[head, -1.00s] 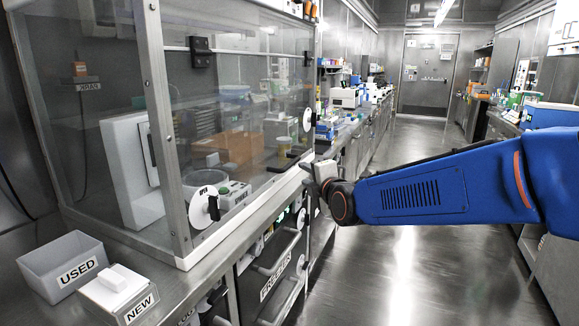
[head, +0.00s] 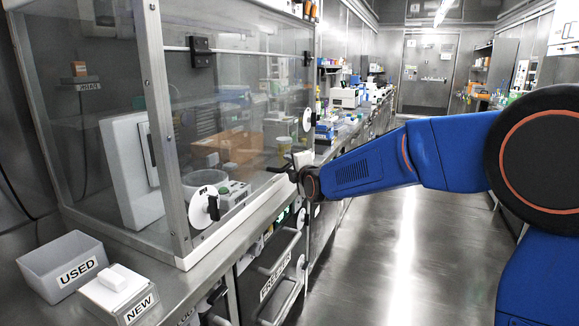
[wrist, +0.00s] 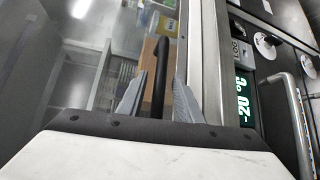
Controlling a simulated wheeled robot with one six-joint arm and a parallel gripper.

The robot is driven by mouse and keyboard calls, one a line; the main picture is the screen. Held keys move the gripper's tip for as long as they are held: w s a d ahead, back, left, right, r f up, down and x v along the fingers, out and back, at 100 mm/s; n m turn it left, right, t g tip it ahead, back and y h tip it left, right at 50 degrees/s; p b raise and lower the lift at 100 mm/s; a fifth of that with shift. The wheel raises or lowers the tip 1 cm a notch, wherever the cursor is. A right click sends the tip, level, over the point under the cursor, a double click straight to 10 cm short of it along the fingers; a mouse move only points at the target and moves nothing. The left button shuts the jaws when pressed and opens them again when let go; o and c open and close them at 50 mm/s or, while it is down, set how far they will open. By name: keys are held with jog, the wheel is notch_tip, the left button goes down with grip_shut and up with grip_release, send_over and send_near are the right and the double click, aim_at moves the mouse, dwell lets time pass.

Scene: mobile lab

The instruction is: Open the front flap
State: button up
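The front flap (head: 245,110) is a clear pane on the metal-framed cabinet, and it looks closed. A black bar handle (wrist: 160,75) stands out from its lower edge. My gripper (wrist: 158,100) is open, with one grey finger on each side of the handle. A gap shows beside the bar, and I cannot tell whether either finger touches it. In the head view my gripper (head: 288,170) is at the flap's lower edge, partly hiding the handle. White round latches with black levers sit at the near end (head: 204,208) and far end (head: 307,120) of the flap.
Below the flap is a freezer front with a bar handle (head: 281,266) and a green display (wrist: 243,102). A USED bin (head: 62,263) and a NEW box (head: 117,294) stand at the near left. The aisle floor (head: 400,260) is clear.

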jog(key=shift+w+a, duration=0.2)
jog(key=shift+w, duration=0.25)
jog(key=shift+f, duration=0.1)
grip_shut()
